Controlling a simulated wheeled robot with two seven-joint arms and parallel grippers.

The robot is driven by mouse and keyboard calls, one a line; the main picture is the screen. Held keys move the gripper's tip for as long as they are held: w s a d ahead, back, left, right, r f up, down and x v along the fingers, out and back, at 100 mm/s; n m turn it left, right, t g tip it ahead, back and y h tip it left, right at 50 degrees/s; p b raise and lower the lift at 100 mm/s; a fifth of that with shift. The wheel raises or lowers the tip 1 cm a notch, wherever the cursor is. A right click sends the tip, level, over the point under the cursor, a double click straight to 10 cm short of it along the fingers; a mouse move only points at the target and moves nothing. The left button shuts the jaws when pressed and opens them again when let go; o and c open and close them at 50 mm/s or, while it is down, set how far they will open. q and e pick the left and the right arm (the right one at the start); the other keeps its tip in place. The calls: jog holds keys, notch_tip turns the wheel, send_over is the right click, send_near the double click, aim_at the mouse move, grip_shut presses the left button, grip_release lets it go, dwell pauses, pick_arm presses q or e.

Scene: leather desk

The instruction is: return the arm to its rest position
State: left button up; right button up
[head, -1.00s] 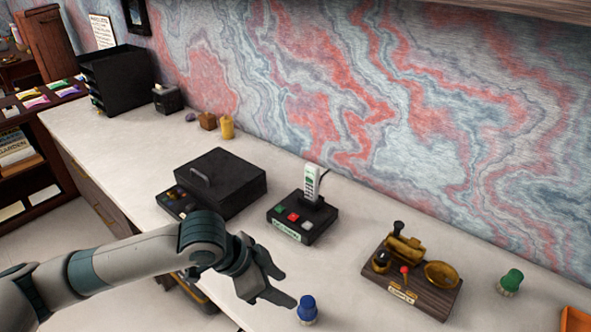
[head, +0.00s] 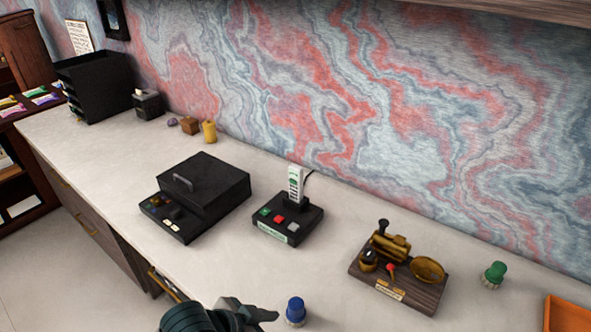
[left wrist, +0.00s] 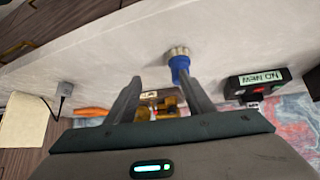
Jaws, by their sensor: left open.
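My left gripper (head: 262,314) is low in the head view, at the front edge of the desk, just left of a blue-topped knob-like piece (head: 295,311). In the left wrist view the two fingers of the left gripper (left wrist: 163,97) are spread apart with nothing between them. The blue piece (left wrist: 180,68) stands on the desk beyond the fingers there, apart from them. My right gripper is in neither view.
On the white desk (head: 250,272) stand a black box with a handle (head: 205,185), a black button unit (head: 287,221), a wooden stand with brass parts (head: 400,275), a green-topped piece (head: 494,274) and an orange tray (head: 568,315). A black file rack (head: 95,85) stands at the back left.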

pick_arm(q)
jog(key=s+a+f+n+g+y, duration=0.1)
jog(key=s+a+f+n+y, duration=0.25)
jog(key=s+a+f, duration=0.4)
jog(key=s+a+f+n+y, duration=0.3)
jog(key=s+a+f+n, duration=0.15)
jog(key=s+a, duration=0.65)
notch_tip(320, 180, down, 27)
jog(key=g, duration=0.2)
jog(key=s+a+f, duration=0.1)
jog(key=s+f, duration=0.8)
jog(key=s+a+f+g, duration=0.1)
jog(key=s+a+f, duration=0.1)
jog(key=s+f, duration=0.8)
jog(key=shift+a+m, duration=0.25)
jog(key=shift+m, duration=0.15)
